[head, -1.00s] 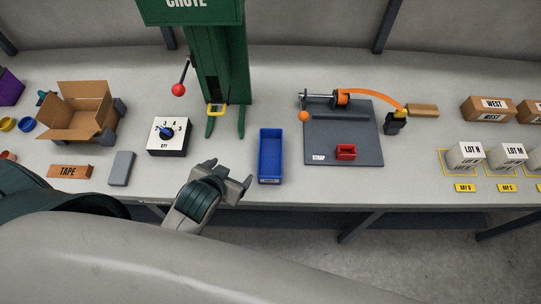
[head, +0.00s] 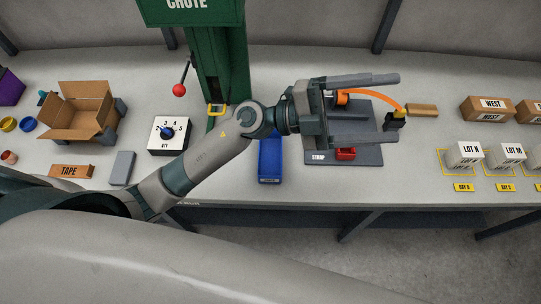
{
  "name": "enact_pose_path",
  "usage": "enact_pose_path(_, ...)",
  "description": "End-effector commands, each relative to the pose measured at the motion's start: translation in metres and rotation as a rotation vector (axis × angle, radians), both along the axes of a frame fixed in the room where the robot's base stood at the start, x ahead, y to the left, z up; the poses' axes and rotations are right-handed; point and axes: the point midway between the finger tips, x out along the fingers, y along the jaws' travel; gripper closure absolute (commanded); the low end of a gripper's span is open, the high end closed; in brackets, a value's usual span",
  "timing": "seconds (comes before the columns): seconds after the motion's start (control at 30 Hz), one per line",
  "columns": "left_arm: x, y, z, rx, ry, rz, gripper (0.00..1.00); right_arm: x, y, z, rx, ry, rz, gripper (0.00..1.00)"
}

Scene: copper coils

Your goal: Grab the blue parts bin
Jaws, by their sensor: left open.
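The blue parts bin (head: 269,164) stands on the bench in the middle of the head view. My left arm passes over its far end and hides that part. My left gripper (head: 397,108) is open and empty, with its fingers pointing right. It is above the grey strap mat (head: 316,158), to the right of the bin and apart from it. My right gripper does not show.
A green chute (head: 222,65) with a red-knobbed lever (head: 179,89) stands behind the bin. A dial box (head: 168,137) is to its left. Lot boxes (head: 464,154) stand at the right.

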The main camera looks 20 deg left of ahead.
Motion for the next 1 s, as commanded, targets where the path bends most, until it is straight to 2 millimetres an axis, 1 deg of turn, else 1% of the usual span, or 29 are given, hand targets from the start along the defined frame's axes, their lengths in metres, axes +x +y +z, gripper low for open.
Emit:
enact_pose_path(0.03, -0.01, -0.01, -0.014, 0.1, -0.046, -0.074, 0.2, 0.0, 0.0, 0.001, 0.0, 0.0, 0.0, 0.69)
enact_pose_path(0.07, -0.017, -0.015, -0.024, 0.163, -0.066, -0.118, 0.2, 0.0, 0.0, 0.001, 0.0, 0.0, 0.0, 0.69)
enact_pose_path(0.13, -0.028, -0.021, -0.053, 0.32, -0.107, -0.208, 0.2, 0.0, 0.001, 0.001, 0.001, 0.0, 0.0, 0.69)
enact_pose_path(0.17, -0.032, -0.02, -0.066, 0.391, -0.121, -0.242, 0.2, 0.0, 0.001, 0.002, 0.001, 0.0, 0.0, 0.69)
enact_pose_path(0.2, -0.034, -0.018, -0.085, 0.49, -0.135, -0.283, 0.2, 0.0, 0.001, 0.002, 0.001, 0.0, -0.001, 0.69)
enact_pose_path(0.27, -0.035, -0.009, -0.113, 0.645, -0.15, -0.333, 0.2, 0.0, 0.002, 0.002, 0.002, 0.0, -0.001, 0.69)
enact_pose_path(0.3, -0.033, 0.0, -0.131, 0.751, -0.154, -0.358, 0.2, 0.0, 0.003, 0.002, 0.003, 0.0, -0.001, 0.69)
enact_pose_path(0.37, -0.026, 0.019, -0.157, 0.916, -0.153, -0.384, 0.2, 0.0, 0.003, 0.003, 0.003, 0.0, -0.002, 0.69)
enact_pose_path(0.4, -0.019, 0.034, -0.173, 1.027, -0.147, -0.393, 0.2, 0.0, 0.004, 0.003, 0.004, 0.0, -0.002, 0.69)
enact_pose_path(0.47, -0.007, 0.061, -0.193, 1.193, -0.132, -0.392, 0.2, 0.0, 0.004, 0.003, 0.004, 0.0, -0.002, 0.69)
enact_pose_path(0.5, 0.002, 0.08, -0.202, 1.298, -0.117, -0.383, 0.2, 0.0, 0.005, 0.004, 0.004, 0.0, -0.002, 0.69)
enact_pose_path(0.57, 0.015, 0.108, -0.213, 1.444, -0.09, -0.362, 0.2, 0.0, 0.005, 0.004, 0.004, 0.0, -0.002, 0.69)
enact_pose_path(0.6, 0.024, 0.127, -0.217, 1.532, -0.071, -0.342, 0.2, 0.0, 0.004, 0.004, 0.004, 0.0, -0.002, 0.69)
enact_pose_path(0.7, 0.042, 0.166, -0.22, 1.708, -0.022, -0.286, 0.2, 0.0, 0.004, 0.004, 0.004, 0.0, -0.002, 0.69)
enact_pose_path(0.73, 0.046, 0.175, -0.22, 1.75, -0.011, -0.271, 0.2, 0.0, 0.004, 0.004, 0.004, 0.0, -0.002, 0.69)
enact_pose_path(0.8, 0.053, 0.192, -0.219, 1.822, 0.015, -0.239, 0.2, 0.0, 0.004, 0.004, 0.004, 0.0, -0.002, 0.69)
enact_pose_path(0.83, 0.055, 0.198, -0.218, 1.845, 0.022, -0.231, 0.2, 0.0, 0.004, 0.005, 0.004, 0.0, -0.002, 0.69)
enact_pose_path(0.9, 0.058, 0.206, -0.217, 1.88, 0.037, -0.213, 0.2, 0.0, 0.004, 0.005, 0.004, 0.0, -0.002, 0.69)
enact_pose_path(1.0, 0.059, 0.21, -0.216, 1.897, 0.044, -0.206, 0.2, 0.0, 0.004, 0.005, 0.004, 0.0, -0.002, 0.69)
